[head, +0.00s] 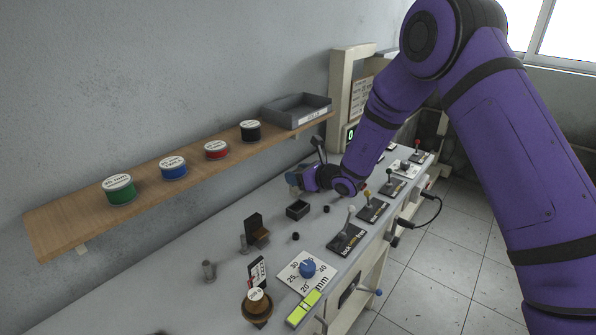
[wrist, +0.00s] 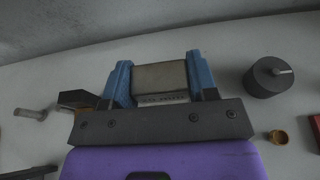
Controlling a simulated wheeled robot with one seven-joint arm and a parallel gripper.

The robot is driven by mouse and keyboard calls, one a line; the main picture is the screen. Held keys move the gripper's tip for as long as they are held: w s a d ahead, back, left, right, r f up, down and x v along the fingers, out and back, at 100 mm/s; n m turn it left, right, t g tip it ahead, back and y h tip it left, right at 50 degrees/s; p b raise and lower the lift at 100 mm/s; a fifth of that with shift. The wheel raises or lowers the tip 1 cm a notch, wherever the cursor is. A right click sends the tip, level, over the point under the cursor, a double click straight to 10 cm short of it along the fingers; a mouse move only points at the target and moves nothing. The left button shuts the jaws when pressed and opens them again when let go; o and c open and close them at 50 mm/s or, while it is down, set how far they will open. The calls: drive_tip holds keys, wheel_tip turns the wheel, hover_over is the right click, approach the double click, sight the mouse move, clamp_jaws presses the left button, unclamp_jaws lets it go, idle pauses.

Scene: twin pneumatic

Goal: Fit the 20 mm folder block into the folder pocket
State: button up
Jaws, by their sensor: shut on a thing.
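My gripper (head: 298,179) is over the far part of the grey bench, with its blue fingers toward the wall. In the wrist view the two blue fingers of my gripper (wrist: 160,82) are shut on a grey-beige block (wrist: 160,76), one finger on each side. In the head view the block is hardly visible. A small dark open-topped box (head: 297,209) stands on the bench nearer than my gripper; I cannot tell whether it is the folder pocket.
A wooden shelf (head: 75,219) on the wall carries green, blue, red and black spools and a grey tray (head: 297,111). Levers on black plates line the bench's right edge. A blue dial (head: 307,268) and a brown-based post (head: 257,303) stand nearer. A dark cylinder (wrist: 268,78) is right of the block.

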sight(298, 194)
drive_tip(key=shift+f, duration=2.2)
drive_tip(key=shift+f, duration=1.95)
drive_tip(key=o, duration=1.2)
drive_tip(key=shift+r, duration=0.1)
drive_tip(key=shift+r, duration=0.3)
wheel_tip(298, 194, up, 3)
drive_tip(key=shift+f, duration=0.1)
drive_tip(key=s+d, duration=0.2)
drive_tip(key=s, duration=0.5)
drive_tip(key=s+d+r, duration=0.1)
drive_tip(key=s+d, duration=0.1)
drive_tip(key=s, duration=0.6)
drive_tip(key=shift+s+d+r, duration=0.2)
drive_tip(key=shift+d, duration=0.05)
